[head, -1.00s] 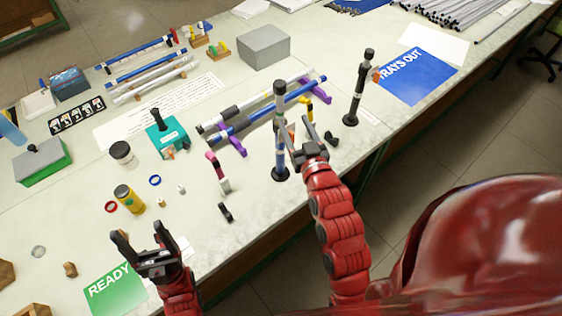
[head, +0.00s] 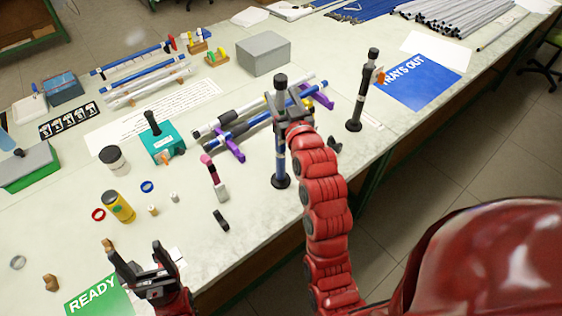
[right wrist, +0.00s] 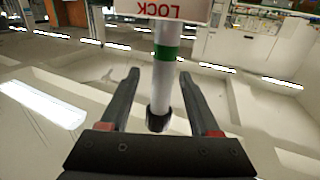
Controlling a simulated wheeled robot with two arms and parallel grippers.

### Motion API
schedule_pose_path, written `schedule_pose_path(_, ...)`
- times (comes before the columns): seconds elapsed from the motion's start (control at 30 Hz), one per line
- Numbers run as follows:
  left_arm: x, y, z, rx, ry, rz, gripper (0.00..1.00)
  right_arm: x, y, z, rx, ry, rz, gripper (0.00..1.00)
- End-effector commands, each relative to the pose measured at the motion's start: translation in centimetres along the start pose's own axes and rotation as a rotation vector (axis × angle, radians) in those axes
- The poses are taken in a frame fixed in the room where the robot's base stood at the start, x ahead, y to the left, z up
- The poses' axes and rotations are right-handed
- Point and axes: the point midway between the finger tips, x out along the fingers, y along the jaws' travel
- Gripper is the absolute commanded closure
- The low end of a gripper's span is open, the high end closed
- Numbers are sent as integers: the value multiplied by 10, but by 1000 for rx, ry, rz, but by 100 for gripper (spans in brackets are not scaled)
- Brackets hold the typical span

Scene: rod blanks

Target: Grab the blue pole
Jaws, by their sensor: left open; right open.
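An upright blue pole (head: 280,163) with a black top and round black foot stands near the table's front edge. Another blue pole (head: 250,125) lies slanted across purple cradles (head: 230,146) beside a white one. In the head view my right gripper (head: 283,97) is open at the upper part of the upright pole, hiding some of it; I cannot tell whether it touches. In the right wrist view a white rod (right wrist: 165,85) with a green band and dark end shows between the open fingers (right wrist: 160,95). My left gripper (head: 133,252) is open and empty by the green READY mat (head: 95,297).
A black upright post (head: 361,95) stands to the right, near the blue TRAYS OUT mat (head: 420,78). A grey box (head: 264,53) sits behind the rods. A teal block (head: 160,142), yellow bottle (head: 118,207) and small parts are at left.

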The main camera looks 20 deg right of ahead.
Motion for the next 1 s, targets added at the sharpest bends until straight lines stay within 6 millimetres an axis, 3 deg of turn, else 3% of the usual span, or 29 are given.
schedule_pose_path(0.03, 12, -1, -2, 0, 0, 0, 24, 7, -2, -5, 0, -7, -2, 37)
schedule_pose_path(0.2, 19, -1, -3, 0, 0, 0, 24, 27, -2, -2, -1, -5, -1, 37)
schedule_pose_path(0.47, 18, -1, -3, 0, 0, 0, 24, 30, -2, 0, -1, 0, 0, 39)
schedule_pose_path(0.8, 18, -1, -3, 0, 0, 0, 24, 30, -2, 0, -1, -1, 0, 100)
schedule_pose_path(1.0, 18, -1, -3, 0, 0, 0, 24, 30, -2, 0, -1, -1, 0, 100)
